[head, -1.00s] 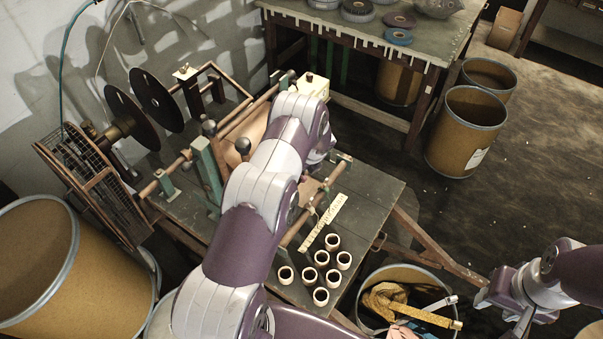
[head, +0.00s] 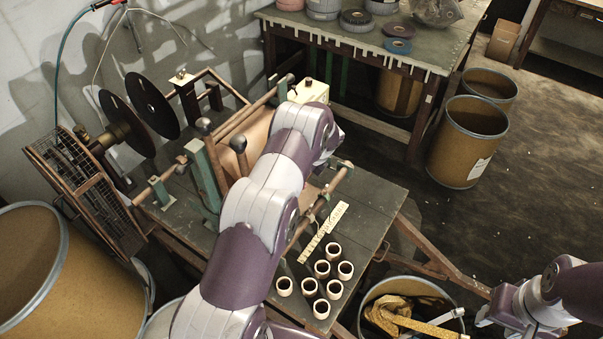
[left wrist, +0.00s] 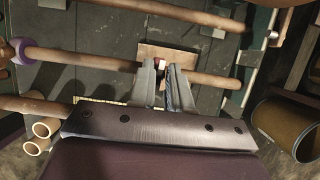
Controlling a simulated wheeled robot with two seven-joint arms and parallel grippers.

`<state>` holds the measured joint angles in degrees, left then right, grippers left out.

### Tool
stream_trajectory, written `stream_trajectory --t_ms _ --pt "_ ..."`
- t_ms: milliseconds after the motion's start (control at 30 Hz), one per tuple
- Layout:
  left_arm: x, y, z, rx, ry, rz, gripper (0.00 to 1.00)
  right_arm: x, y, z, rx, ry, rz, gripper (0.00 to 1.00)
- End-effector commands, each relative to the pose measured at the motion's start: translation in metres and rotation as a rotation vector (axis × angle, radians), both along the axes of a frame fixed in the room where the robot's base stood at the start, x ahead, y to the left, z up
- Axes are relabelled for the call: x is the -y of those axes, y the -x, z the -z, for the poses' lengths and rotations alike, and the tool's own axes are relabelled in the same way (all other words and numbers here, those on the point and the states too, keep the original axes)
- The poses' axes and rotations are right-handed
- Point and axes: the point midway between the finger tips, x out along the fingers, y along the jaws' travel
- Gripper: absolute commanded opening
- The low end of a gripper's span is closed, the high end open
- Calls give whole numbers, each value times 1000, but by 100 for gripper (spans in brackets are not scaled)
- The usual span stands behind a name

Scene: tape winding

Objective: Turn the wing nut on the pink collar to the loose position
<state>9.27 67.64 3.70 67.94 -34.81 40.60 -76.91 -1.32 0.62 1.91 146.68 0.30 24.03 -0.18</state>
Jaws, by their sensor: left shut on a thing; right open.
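My left gripper (left wrist: 166,70) is at a brown rod (left wrist: 85,59) in the left wrist view, its fingers shut on a small dark red and white part at the rod. I cannot tell whether that part is the wing nut. A pinkish-purple collar (left wrist: 22,51) sits around the rod, well left of the fingers. In the head view my left arm hides the left gripper and much of the winding machine. My right gripper (head: 487,316) is at the lower right, open, away from the machine.
The machine's table (head: 375,205) carries several cream tape cores (head: 334,290) and a pale ruler strip (head: 323,232). An open bin (head: 378,288) with scraps stands by its front edge. Fibre drums (head: 466,143) stand at the right, with dark open floor around them.

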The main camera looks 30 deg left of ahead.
Motion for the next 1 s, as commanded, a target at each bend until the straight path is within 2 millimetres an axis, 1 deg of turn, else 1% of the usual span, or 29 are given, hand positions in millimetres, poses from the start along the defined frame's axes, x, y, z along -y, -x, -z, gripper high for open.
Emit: stream_trajectory --t_ms 167,200,233,267,533,633,767,1000 --pt "-1 0 0 0 -1 1 0 0 0 0 0 0 0 45" --pt "-1 0 0 0 -1 1 30 0 0 0 0 0 0 45" --pt "-1 0 0 0 -1 1 40 0 0 0 0 0 0 45" --pt "-1 0 0 0 -1 1 42 0 0 0 0 0 0 45" --pt "0 0 0 1 -1 1 42 0 0 0 0 0 0 45" --pt "3 -1 -6 2 -1 3 42 0 0 4 0 0 0 45" --pt "13 -1 -29 5 -2 3 42 0 0 16 0 0 0 45" --pt "35 2 -83 4 -1 2 42 0 0 34 0 0 0 45"
